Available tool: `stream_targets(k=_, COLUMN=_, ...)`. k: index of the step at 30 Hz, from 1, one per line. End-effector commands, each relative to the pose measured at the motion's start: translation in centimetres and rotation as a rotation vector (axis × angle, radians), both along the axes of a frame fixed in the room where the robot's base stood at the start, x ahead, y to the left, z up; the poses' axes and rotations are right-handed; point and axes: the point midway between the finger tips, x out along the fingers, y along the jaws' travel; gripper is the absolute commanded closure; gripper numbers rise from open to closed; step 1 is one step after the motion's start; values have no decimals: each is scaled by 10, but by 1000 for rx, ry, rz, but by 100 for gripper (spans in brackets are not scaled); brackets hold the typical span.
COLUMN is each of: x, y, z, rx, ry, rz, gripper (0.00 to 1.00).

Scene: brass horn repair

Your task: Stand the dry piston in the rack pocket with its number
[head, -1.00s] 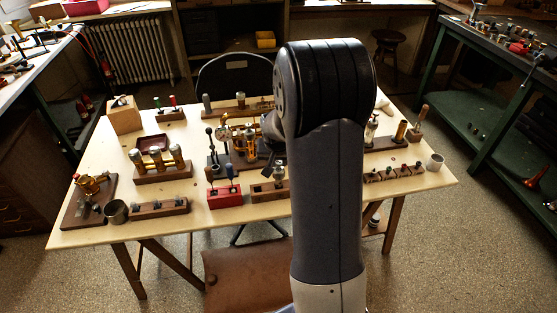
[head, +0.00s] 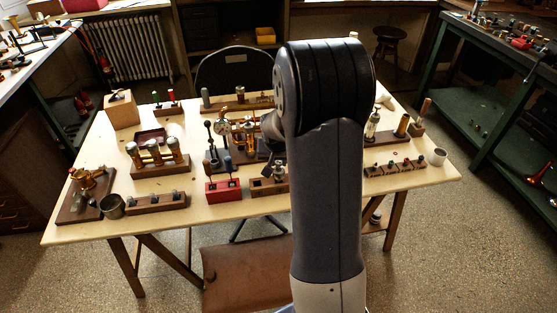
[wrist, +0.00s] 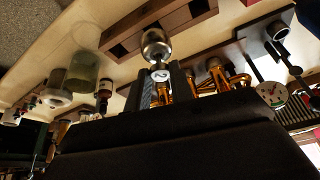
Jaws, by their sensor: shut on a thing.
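My gripper (wrist: 162,84) is shut on a metal piston (wrist: 156,44) in the wrist view. The piston has a bright rounded end and a pale band with a dark mark that looks like a 2. A wooden rack (wrist: 150,17) with dark square pockets lies just beyond the piston's end. I cannot tell whether they touch. In the head view my arm hides most of the gripper. The small wooden rack (head: 259,191) shows left of my arm, with a silvery piece above it. The pocket numbers cannot be read.
A red block (head: 222,192) with upright tools stands left of the small rack. A gauge stand (head: 222,127) is behind it. Bare tabletop shows along the front edge.

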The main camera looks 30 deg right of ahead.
Motion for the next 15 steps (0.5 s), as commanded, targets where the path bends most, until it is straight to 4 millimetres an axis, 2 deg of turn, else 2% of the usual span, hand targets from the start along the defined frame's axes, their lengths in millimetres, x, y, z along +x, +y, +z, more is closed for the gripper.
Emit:
stream_targets(k=5, x=0, y=0, z=-6, rx=0, ry=-1, rz=0, gripper=100)
stream_targets(k=6, x=0, y=0, z=-5, rx=0, ry=-1, rz=0, gripper=75)
stream_targets(k=15, x=0, y=0, z=-4, rx=0, ry=0, rz=0, gripper=53)
